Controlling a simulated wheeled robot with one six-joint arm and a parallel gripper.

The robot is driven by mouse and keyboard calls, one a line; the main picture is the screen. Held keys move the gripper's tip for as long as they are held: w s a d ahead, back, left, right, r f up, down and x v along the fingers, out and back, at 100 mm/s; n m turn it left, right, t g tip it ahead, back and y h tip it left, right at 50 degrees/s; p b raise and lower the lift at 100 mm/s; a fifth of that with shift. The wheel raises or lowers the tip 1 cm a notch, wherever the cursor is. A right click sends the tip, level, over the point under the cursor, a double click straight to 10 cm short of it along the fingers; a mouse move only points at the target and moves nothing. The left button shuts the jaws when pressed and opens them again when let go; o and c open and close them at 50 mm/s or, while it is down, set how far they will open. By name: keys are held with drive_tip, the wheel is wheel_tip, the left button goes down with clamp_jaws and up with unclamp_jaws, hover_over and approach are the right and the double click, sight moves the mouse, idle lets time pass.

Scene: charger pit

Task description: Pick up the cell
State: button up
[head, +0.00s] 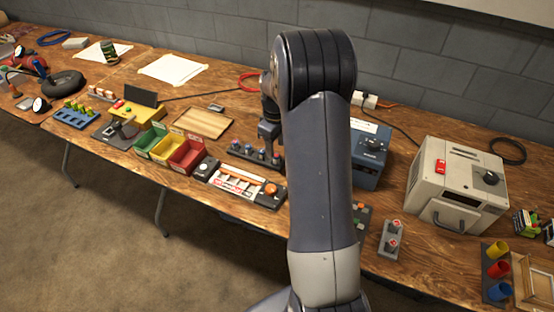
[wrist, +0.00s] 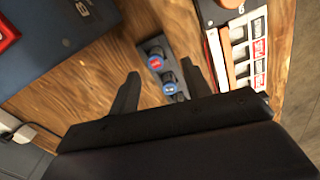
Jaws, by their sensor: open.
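A dark rack (wrist: 150,48) holding several upright round cells stands on the wooden bench. In the wrist view, one cell with a red mark on its blue-rimmed top (wrist: 156,62) and another blue-topped cell (wrist: 169,86) show between my fingers. I cannot tell which one is the task's cell. My gripper (wrist: 160,69) is open and empty, with one finger on each side of the rack. The lower part of the rack is hidden behind the gripper body. In the head view, the rack (head: 255,155) is below my gripper (head: 268,130), which is partly hidden by my arm.
A charger-like unit (head: 238,182) with white and red labels lies close beside the rack. A blue box (head: 370,172) stands to the right. Green, yellow and red bins (head: 185,157) and a wooden board (head: 203,122) are to the left. Bare wood surrounds the rack's far side.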

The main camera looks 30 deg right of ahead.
sight(276, 155)
drive_tip(key=shift+w+d+f, duration=0.1)
drive_tip(key=shift+w+f, duration=0.05)
drive_tip(key=shift+f, duration=1.2)
drive_tip(key=shift+w+d+f, duration=0.1)
drive_tip(key=shift+w+f, duration=0.05)
drive_tip(key=shift+f, duration=1.2)
drive_tip(key=shift+c, duration=0.6)
clamp_jaws()
